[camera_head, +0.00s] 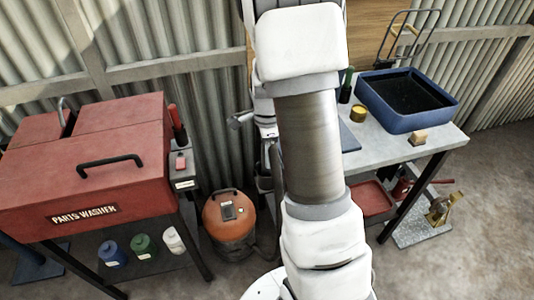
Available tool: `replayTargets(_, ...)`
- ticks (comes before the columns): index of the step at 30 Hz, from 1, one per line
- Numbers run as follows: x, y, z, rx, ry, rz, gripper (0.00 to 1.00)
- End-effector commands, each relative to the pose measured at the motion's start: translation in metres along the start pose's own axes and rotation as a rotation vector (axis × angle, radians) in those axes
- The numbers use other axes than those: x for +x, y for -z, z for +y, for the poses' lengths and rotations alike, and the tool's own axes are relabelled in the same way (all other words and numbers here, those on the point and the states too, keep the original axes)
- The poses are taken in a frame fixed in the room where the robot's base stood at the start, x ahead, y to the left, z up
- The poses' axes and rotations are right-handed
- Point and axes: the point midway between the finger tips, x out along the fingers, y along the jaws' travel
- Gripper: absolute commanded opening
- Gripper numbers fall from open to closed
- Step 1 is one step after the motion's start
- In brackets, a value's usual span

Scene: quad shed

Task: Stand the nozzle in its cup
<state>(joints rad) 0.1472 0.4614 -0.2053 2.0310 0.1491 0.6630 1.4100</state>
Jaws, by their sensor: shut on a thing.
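I cannot pick out the nozzle or its cup with certainty. My arm rises through the middle of the view and hides what lies behind it. White and grey parts of my wrist show just left of the arm, between the orange vacuum (229,217) and the workbench (367,152). The fingers of my gripper and anything between them are hidden or too small to make out. The vacuum stands on the floor, with a dark hose partly visible at its right side.
A red parts washer (100,170) stands at left, with several bottles on its lower shelf. The workbench holds a blue tub (392,122), a yellow tin (358,113), a green bottle (346,88) and a tan block (417,138). A brass-coloured item (440,209) stands below at right. Open floor lies front right.

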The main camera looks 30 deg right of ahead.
Motion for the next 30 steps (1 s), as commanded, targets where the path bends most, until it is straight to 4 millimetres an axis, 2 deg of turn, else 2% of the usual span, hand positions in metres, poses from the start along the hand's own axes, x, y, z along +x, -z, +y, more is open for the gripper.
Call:
replayTargets(23,0.014,0.0,0.0,0.0,0.0,0.0,0.0)
replayTargets(24,0.013,0.0,0.0,0.0,0.0,0.0,0.46)
replayTargets(25,0.012,0.0,0.0,0.0,0.0,0.0,0.51)
replayTargets(30,0.012,0.0,0.0,0.0,0.0,0.0,0.51)
